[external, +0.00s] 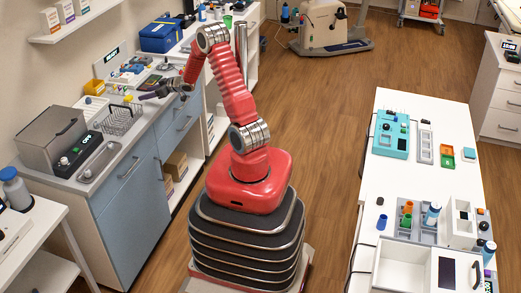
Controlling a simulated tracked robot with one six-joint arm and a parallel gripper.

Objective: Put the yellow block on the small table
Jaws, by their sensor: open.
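My gripper (146,96) is dark and small in this view. It is at the end of my red arm, over the counter (152,108) on the left, and its jaws are open. A small yellow thing (127,99) shows just left of the gripper, near the wire basket. A larger yellow-orange box (94,87) stands farther left by the wall. I cannot tell which of these is the yellow block. A white table (50,215) stands at the lower left, partly cut off. I cannot tell if it is the small table.
A wire basket (121,120) and a grey machine (55,141) stand on the counter. A blue case (160,36) is farther back. A long white table (400,185) with devices and bottles is at the right. The wooden floor (318,125) between is clear.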

